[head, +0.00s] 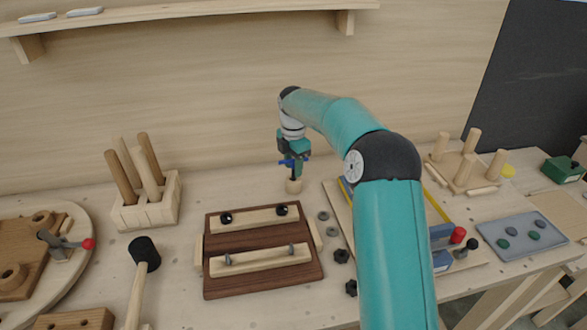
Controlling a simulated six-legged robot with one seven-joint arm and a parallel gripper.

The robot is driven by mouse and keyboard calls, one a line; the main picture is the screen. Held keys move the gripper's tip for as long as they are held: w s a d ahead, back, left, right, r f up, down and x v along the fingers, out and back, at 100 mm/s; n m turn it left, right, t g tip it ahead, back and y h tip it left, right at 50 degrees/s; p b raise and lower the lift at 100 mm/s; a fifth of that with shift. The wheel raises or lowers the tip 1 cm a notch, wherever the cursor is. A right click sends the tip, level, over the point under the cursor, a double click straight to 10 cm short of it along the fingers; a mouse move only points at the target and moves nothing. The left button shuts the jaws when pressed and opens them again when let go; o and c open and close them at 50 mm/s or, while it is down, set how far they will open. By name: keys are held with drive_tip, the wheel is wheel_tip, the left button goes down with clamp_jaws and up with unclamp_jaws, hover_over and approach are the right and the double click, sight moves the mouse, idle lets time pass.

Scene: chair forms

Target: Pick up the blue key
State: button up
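My gripper (294,158) points down at the back middle of the workbench, at the end of my teal arm. A small blue piece (287,163), which looks like the blue key, shows right at the fingertips and sticks out to the sides.
A dark wooden board (310,281) with light bars lies in front. A peg block (160,213) and a mallet (145,250) are left. My arm covers part of a board with a blue vise-like tool (441,236). A grey tray (490,234) lies right. A shelf (200,10) hangs above.

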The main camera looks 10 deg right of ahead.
drive_tip(key=shift+f, duration=0.55)
clamp_jaws()
drive_tip(key=shift+r, duration=0.1)
